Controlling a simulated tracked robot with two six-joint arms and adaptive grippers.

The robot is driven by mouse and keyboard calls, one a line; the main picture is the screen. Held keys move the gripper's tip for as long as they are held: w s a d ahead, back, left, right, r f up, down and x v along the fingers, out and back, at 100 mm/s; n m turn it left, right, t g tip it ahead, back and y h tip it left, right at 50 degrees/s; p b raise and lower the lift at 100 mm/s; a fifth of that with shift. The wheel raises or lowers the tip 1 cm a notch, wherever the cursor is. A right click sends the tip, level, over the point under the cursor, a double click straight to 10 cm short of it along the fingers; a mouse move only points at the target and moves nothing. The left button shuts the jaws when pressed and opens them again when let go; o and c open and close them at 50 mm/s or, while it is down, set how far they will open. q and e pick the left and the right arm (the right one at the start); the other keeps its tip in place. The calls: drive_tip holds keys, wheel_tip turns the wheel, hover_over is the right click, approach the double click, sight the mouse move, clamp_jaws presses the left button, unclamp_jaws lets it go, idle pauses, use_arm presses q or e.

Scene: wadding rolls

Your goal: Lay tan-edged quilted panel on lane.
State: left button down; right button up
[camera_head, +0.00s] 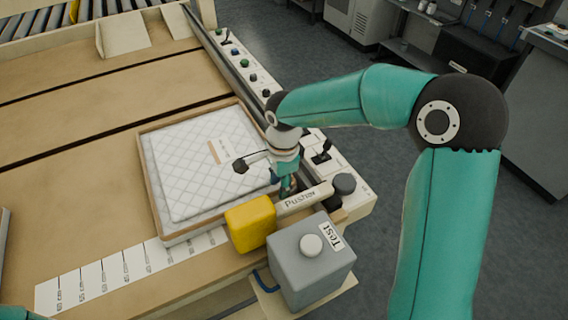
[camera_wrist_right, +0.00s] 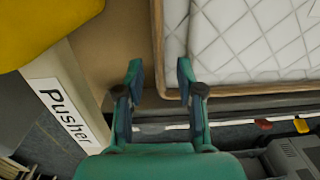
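The tan-edged quilted panel (camera_head: 160,215) lies flat on the tan table top, near its right side. A slightly smaller white quilted layer with a tan-and-white label (camera_head: 222,150) shows on top of it. My right gripper (camera_head: 286,184) is low beside the panel's right edge, partly hidden by its own wrist in the head view. In the right wrist view my right gripper (camera_wrist_right: 158,80) is open, its fingers on either side of the panel's tan edge (camera_wrist_right: 158,45) close to a corner. Contact cannot be told.
A yellow block (camera_head: 250,223), a bar marked Pusher (camera_head: 305,200) and a grey Test box (camera_head: 310,262) crowd the near right corner. A control strip (camera_head: 245,68) with knobs runs along the right side.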

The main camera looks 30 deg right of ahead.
wheel_tip(320, 180, up, 11)
drive_tip(key=shift+s+d, duration=0.15)
drive_tip(key=shift+s, duration=0.1)
